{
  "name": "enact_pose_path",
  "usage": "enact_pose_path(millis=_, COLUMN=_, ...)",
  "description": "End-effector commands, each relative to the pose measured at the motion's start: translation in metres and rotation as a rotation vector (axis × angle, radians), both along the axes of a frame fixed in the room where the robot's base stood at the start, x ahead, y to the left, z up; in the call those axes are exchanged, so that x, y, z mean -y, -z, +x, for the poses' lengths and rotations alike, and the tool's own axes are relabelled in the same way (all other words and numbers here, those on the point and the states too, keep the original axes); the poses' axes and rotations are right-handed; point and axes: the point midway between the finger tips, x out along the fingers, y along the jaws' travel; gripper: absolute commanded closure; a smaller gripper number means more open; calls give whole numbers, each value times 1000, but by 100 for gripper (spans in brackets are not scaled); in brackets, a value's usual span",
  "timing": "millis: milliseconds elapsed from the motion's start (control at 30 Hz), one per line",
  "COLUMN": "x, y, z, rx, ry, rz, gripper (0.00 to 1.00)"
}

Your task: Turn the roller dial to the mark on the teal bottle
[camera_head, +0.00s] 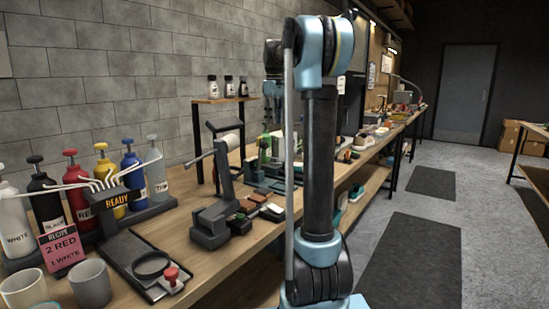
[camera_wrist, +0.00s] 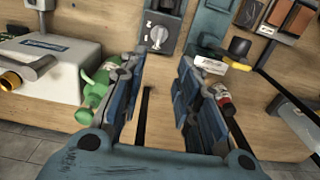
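In the wrist view my gripper (camera_wrist: 158,68) is open and empty, with its two fingers apart over the bench. Beyond the fingertips, a pale round dial (camera_wrist: 158,37) sits on a dark grey box with white marks beside it. The fingers do not touch the dial, and its exact setting is too small to read. My gripper does not show in the head view.
A white machine (camera_wrist: 45,70) stands left of the bottle. In the head view, paint bottles (camera_head: 75,185), a recipe card (camera_head: 62,248) and cups (camera_head: 91,284) crowd the near bench.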

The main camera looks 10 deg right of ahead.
Motion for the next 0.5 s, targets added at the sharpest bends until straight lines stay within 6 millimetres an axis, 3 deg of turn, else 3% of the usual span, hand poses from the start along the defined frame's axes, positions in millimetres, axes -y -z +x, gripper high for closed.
enact_pose_path(millis=500, x=8, y=86, z=-1, rx=0, ry=11, rz=0, gripper=70)
